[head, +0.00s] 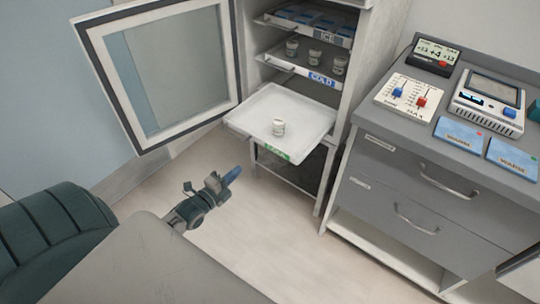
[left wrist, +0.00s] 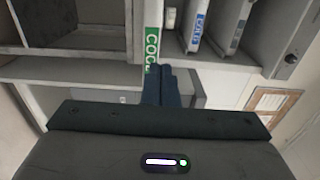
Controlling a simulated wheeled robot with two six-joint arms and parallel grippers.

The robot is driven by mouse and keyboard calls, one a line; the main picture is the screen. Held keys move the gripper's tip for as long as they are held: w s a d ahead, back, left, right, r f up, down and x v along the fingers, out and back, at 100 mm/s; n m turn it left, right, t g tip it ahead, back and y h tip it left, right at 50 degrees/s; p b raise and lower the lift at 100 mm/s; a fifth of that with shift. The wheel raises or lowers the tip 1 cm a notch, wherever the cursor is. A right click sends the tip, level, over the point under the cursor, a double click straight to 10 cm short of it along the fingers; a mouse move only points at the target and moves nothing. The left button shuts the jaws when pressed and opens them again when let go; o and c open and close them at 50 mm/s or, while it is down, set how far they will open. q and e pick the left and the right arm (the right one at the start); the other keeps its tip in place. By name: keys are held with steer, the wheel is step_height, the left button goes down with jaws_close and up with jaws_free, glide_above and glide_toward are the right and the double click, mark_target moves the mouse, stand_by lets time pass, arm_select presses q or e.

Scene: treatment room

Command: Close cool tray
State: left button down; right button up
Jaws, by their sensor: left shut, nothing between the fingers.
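The cool tray (head: 302,118) is a white tray pulled far out of the open fridge cabinet in the head view. My left gripper (head: 236,172) is shut and empty, low and in front of the tray's front left side. In the left wrist view the shut fingers (left wrist: 161,72) point at the green label (left wrist: 152,45) and overlap its end; whether they touch it I cannot tell. My right gripper is not in view.
The fridge door (head: 165,80) stands wide open at the left. Above the cool tray are a blue-labelled shelf (head: 272,60) with several jars and an ice shelf (head: 280,22). A grey drawer counter (head: 430,150) with devices stands at the right. The floor before the fridge is clear.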

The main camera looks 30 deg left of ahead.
arm_select(q)
steer(key=b, duration=0.3)
glide_toward(267, 143)
steer(key=w, duration=0.3)
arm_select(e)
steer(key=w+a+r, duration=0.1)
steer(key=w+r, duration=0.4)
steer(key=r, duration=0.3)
arm_select(q)
steer(key=w, duration=0.1)
steer(key=w+p, duration=0.1)
steer(key=shift+w+d+r, duration=0.1)
steer(key=shift+w+d, duration=0.2)
steer(key=shift+w, duration=0.05)
steer(key=shift+w+p, duration=0.4)
steer(key=shift+w, duration=0.15)
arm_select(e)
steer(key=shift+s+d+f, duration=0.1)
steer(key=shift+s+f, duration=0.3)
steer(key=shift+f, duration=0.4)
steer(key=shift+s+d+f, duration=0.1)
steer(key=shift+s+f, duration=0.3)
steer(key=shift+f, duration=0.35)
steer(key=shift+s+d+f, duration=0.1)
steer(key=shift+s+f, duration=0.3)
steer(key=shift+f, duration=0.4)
